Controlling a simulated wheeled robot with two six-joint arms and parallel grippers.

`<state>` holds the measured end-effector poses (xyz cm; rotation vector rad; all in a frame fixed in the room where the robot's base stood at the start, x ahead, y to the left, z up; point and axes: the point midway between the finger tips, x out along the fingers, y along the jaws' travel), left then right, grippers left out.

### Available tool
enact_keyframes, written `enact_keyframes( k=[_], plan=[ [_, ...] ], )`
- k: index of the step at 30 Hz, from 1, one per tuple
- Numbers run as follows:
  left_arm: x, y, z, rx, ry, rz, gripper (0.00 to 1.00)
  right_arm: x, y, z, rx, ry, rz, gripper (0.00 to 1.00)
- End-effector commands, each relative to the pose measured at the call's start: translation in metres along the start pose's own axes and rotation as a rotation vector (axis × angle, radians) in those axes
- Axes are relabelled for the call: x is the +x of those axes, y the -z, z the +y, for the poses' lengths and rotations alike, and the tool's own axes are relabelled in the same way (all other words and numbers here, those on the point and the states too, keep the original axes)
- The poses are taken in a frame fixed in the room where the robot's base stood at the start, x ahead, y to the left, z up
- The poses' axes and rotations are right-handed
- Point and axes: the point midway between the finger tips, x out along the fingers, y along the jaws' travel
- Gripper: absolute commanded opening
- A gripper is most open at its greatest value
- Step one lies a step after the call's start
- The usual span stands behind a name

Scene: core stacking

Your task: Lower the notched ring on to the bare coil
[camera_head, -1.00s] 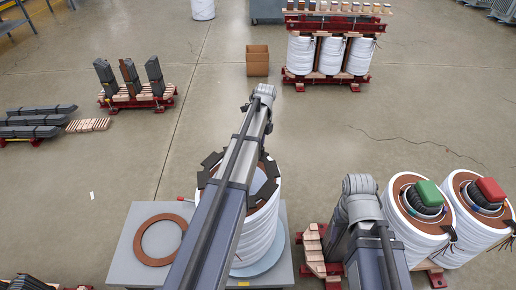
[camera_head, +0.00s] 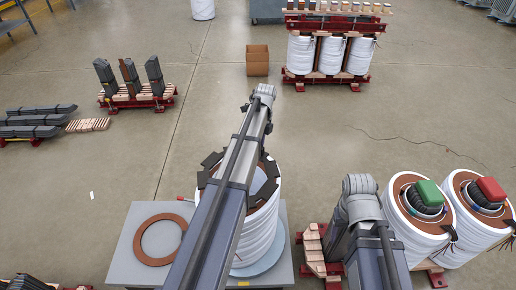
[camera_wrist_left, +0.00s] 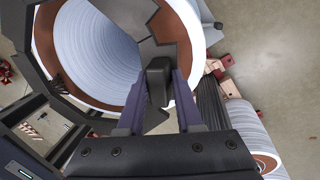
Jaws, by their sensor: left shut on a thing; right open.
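The notched ring (camera_head: 212,160) is dark and shows at the top of the bare coil, partly behind my left arm. Its dark segments also show in the left wrist view (camera_wrist_left: 97,27). The white-wrapped coil (camera_head: 262,232) stands upright with a brown top; its pale inner bore (camera_wrist_left: 95,50) shows in the wrist view. Whether the ring touches the coil top is unclear. My right gripper (camera_head: 361,188) is open and apart from the coil; its fingertips are hard to make out.
A brown flat ring (camera_head: 140,245) lies on the grey platform (camera_head: 120,262) left of the coil. Two wrapped coils with a green block (camera_head: 428,192) and a red block (camera_head: 490,189) stand at right. A cardboard box (camera_head: 257,62) stands behind; the floor between is clear.

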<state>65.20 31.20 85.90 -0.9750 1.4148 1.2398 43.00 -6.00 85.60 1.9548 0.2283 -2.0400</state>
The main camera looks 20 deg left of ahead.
Motion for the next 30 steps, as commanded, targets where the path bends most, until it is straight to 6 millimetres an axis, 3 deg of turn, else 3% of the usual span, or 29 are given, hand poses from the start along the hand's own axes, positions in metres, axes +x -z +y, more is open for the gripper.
enact_keyframes(
  k=[30],
  plan=[
    [0.029,0.0,-0.006,0.0,0.0,0.0,0.0,0.03,0.002,-0.003,0.0,0.0,0.0,0.64]
  ],
)
